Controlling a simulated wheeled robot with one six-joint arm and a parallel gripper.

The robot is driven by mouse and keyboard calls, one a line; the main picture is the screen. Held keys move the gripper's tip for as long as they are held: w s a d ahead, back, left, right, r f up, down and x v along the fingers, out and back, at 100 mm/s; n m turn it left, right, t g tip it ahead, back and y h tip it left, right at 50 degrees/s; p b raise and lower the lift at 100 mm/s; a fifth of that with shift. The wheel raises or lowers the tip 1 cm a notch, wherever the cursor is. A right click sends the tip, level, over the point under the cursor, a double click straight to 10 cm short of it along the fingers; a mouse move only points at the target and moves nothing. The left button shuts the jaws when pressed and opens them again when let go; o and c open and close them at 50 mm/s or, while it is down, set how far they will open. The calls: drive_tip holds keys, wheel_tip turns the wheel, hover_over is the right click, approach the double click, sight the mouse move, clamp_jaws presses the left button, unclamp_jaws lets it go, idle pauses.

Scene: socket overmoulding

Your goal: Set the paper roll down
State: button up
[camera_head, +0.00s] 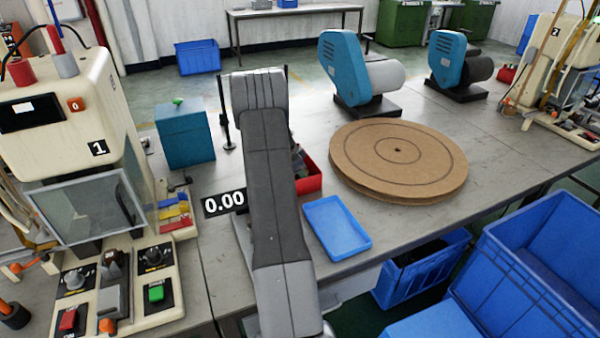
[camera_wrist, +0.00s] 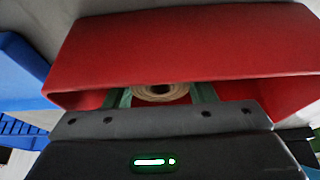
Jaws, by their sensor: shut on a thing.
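The paper roll (camera_wrist: 146,93), pale with a dark centre hole, shows end-on in the wrist view. My gripper (camera_wrist: 163,97) is shut on it, with a greenish finger on either side of the roll. The roll and fingertips are at the opening of a red bin (camera_wrist: 185,40), between its walls. The red bin also shows in the head view (camera_head: 309,178), partly behind my arm. My gripper and the roll are hidden there by my arm. I cannot tell whether the roll touches the bin's floor.
A blue tray (camera_head: 336,227) lies at the table's front edge, right of my arm. A round brown turntable (camera_head: 398,160) stands to its right. A teal box (camera_head: 185,137) and machine 1 (camera_head: 75,130) stand to the left. Blue crates (camera_head: 545,265) stand below the table.

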drive_tip(key=shift+f+b, duration=0.15)
drive_tip(key=shift+b, duration=0.15)
drive_tip(key=o, duration=1)
drive_tip(key=v, duration=1.2)
drive_tip(key=shift+s+a, duration=0.1)
